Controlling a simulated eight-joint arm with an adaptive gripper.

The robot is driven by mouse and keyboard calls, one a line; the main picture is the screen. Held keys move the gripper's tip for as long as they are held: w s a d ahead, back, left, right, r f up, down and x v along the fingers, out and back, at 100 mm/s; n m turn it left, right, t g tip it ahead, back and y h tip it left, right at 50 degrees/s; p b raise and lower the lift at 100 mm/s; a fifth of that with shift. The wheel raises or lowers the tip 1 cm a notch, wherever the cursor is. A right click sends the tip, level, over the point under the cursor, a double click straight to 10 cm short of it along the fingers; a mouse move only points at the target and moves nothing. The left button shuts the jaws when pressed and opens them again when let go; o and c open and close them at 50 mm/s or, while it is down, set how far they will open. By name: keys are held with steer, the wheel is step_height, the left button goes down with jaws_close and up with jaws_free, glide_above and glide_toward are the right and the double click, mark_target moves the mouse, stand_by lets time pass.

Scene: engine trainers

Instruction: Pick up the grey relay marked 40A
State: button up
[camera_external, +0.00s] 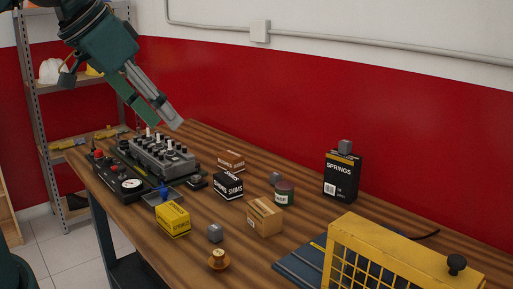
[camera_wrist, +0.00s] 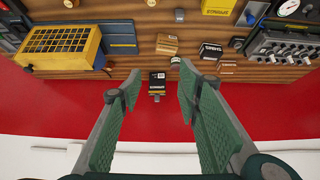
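Three small grey blocks that look like relays show in the external view, and no 40A marking is legible on any of them. One grey block (camera_external: 345,146) sits on top of the black SPRINGS box (camera_external: 340,176). A second grey block (camera_external: 275,179) lies by the dark green can (camera_external: 284,193). A third grey block (camera_external: 215,233) stands near the front edge, and it also shows in the wrist view (camera_wrist: 180,15).
A yellow cage (camera_external: 395,255) fills the near right. The red wall (camera_external: 300,110) borders the back. Bare wood lies between the boxes.

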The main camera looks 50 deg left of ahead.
steer(key=shift+o, duration=0.5)
stand_by(0.3)
steer(key=m+g+h+b, duration=0.35)
steer(key=m+g, duration=0.35)
steer(key=m, duration=1.1)
glide_above(276, 173)
steer(key=a, duration=0.2)
step_height(276, 173, down, 28)
steer(key=shift+a+f+h, duration=0.45)
steer(key=shift+a+f, duration=0.05)
steer(key=shift+x, duration=1.3)
